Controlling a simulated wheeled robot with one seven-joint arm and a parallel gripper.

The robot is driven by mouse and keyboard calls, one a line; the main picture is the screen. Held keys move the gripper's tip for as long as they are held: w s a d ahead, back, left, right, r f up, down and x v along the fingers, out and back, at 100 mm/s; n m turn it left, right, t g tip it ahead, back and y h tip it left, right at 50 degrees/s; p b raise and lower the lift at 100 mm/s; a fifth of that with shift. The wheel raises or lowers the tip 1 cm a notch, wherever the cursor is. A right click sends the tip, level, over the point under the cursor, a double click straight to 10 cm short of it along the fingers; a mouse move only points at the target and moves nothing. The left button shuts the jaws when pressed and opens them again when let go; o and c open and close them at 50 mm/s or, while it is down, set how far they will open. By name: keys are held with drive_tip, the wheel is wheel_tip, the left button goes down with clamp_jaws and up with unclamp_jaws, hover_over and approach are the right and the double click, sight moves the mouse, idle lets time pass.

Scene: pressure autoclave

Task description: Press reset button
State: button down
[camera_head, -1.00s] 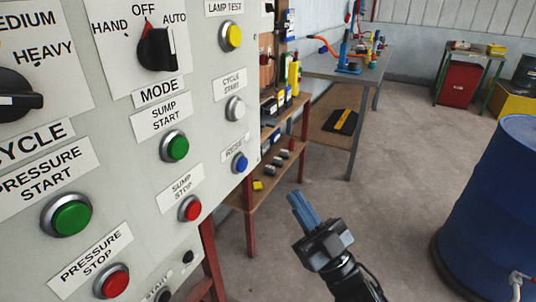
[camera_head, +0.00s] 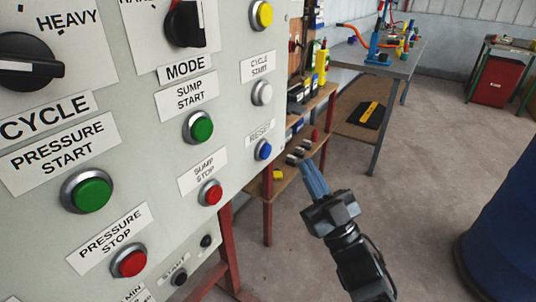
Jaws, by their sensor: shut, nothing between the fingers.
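The reset button (camera_head: 263,150) is blue in a silver ring. It sits near the right edge of the grey control panel (camera_head: 150,235), under a white "RESET" label (camera_head: 261,132). My gripper (camera_head: 309,168) is shut and empty, with its blue fingers together and pointing up and slightly left. In the picture the fingertips are to the right of the reset button and slightly lower. They appear apart from the panel. Nothing covers the button.
Close by on the panel are the white cycle start button (camera_head: 262,92), red sump stop button (camera_head: 210,193) and green sump start button (camera_head: 198,127). A wooden shelf (camera_head: 285,180) stands behind. A blue barrel (camera_head: 505,235) is at right, with open floor between.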

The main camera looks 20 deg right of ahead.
drive_tip(key=shift+w+a+b, duration=0.5)
drive_tip(key=shift+w+a, duration=0.3)
drive_tip(key=shift+w, duration=0.3)
drive_tip(key=shift+w+a+b, duration=0.5)
drive_tip(key=shift+w+a, duration=0.3)
drive_tip(key=shift+w, duration=0.25)
drive_tip(key=shift+w+a, duration=0.1)
idle(0.4)
drive_tip(key=shift+w+a+b, duration=0.15)
drive_tip(key=shift+w+b, duration=0.1)
drive_tip(key=shift+b, duration=0.05)
drive_tip(key=shift+w+a+b, duration=0.3)
drive_tip(key=shift+w, duration=0.05)
idle(0.9)
drive_tip(key=shift+s+d, duration=0.1)
drive_tip(key=shift+s+d+p, duration=0.35)
drive_tip(key=shift+s+d, duration=0.1)
drive_tip(key=shift+s, duration=0.15)
drive_tip(key=s+d+p, duration=0.1)
drive_tip(key=s, duration=0.1)
drive_tip(key=s+d+p, duration=0.1)
drive_tip(key=s+d, duration=0.1)
idle(0.7)
